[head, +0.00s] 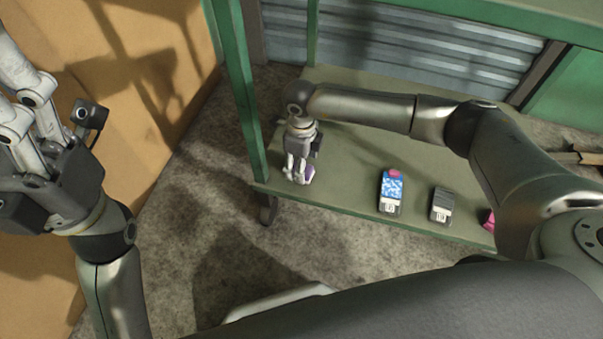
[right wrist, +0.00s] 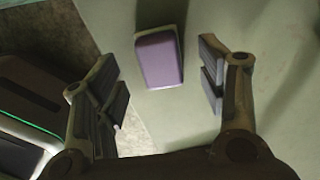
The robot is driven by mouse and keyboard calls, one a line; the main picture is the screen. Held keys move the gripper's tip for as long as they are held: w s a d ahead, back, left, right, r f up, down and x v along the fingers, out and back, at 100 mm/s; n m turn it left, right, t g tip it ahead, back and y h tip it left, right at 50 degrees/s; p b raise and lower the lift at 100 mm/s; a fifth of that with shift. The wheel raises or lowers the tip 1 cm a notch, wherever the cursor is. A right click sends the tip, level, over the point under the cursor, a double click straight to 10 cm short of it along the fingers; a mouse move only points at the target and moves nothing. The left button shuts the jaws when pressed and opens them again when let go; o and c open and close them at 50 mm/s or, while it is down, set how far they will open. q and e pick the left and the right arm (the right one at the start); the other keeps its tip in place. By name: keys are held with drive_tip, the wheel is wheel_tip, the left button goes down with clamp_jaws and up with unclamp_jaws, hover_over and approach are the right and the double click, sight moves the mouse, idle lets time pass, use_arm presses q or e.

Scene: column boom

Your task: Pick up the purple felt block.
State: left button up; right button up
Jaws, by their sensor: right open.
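The purple felt block (right wrist: 158,60) lies on the green shelf (right wrist: 215,20) in the right wrist view, a little beyond and between the fingertips of my right gripper (right wrist: 165,78). Its fingers stand apart on either side, with gaps to the block. In the head view the right gripper (head: 298,172) points down over the shelf's left end, and a bit of purple shows beside its fingers; most of the block is hidden there. My left gripper (head: 35,125) is raised at the left, away from the shelf; its fingertips are partly out of the picture.
On the shelf to the right are a blue-and-white item with a pink top (head: 391,192), a dark grey labelled item (head: 441,206) and a pink thing (head: 489,220) partly behind my arm. A green post (head: 241,90) stands left of the right gripper. The shelf's front edge is close.

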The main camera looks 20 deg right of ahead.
drive_tip(key=shift+f+b, duration=0.55)
drive_tip(key=shift+f, duration=0.95)
drive_tip(key=c, duration=1.1)
